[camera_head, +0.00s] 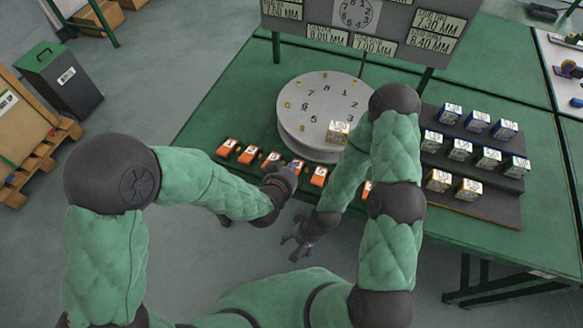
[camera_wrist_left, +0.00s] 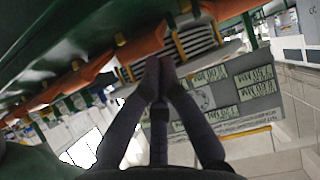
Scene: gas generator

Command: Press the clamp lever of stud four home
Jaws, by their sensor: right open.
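A row of orange clamp levers runs along the front edge of the green table. The fourth from the left (camera_head: 297,164) is partly covered by my left gripper (camera_head: 286,176), which is right at it. In the left wrist view the left fingertips (camera_wrist_left: 163,68) meet and look shut, with nothing seen between them. They are close beside an orange lever (camera_wrist_left: 141,46); whether they touch it I cannot tell. My right gripper (camera_head: 300,240) is open and empty, low in front of the table edge.
A round numbered plate (camera_head: 320,100) carries one labelled cube (camera_head: 338,131) behind the levers. A dark stepped rack (camera_head: 492,207) with several cubes stands at the right. A sign board (camera_head: 365,20) rises at the back. A grey bin (camera_head: 62,82) stands on the floor at left.

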